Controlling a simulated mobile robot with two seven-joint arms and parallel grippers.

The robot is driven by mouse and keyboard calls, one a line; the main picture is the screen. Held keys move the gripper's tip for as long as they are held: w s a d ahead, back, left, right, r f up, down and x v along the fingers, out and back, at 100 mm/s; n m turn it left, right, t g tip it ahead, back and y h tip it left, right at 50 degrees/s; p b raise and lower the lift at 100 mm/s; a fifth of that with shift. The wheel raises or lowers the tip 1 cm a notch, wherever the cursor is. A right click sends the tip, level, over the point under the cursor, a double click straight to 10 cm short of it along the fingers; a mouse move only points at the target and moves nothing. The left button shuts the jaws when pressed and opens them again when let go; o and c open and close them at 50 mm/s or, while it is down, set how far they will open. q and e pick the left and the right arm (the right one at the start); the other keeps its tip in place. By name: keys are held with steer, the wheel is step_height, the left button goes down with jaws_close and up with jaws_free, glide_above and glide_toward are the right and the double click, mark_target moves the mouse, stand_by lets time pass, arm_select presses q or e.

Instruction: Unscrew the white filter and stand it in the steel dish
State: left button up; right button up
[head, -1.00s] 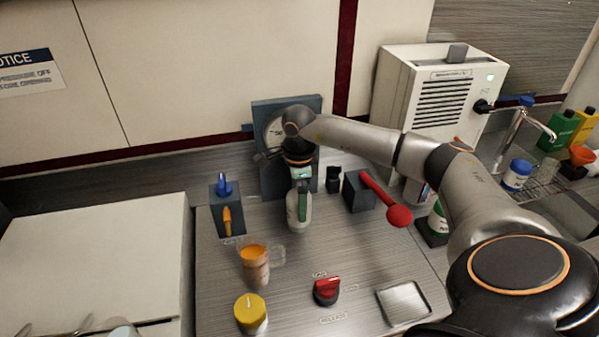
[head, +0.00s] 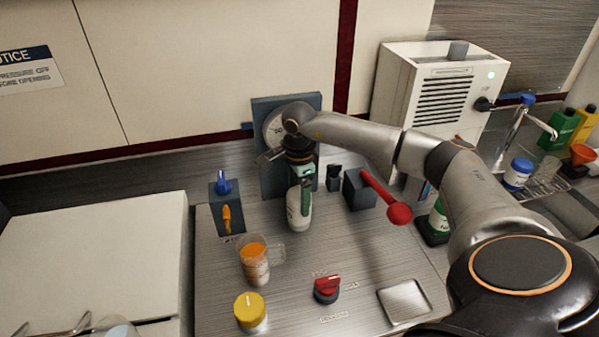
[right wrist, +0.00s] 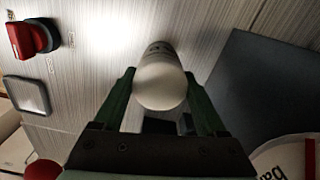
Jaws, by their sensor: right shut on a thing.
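The white filter (head: 298,212) is held low in front of the grey gauge panel; it also shows from its rounded white end in the right wrist view (right wrist: 160,84). My right gripper (head: 306,193) is shut on it, with green fingers on both sides in the right wrist view (right wrist: 160,100). I cannot tell whether its thread is still engaged, as the gripper and wrist hide its top. The steel dish (head: 404,301) is a shallow square tray at the front right of the panel, empty; it also shows in the right wrist view (right wrist: 28,95). My left gripper is not in view.
A red-knobbed lever (head: 399,213) stands right of the filter. A red switch (head: 326,289) lies left of the dish. A clear cup with orange contents (head: 255,262), a yellow cap (head: 250,311) and a blue valve (head: 222,184) are to the left.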

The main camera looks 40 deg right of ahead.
steer(key=shift+n, duration=0.7)
steer(key=shift+r, duration=0.25)
steer(key=shift+r+p, duration=1)
steer(key=shift+r, duration=1.3)
steer(key=shift+a, duration=0.15)
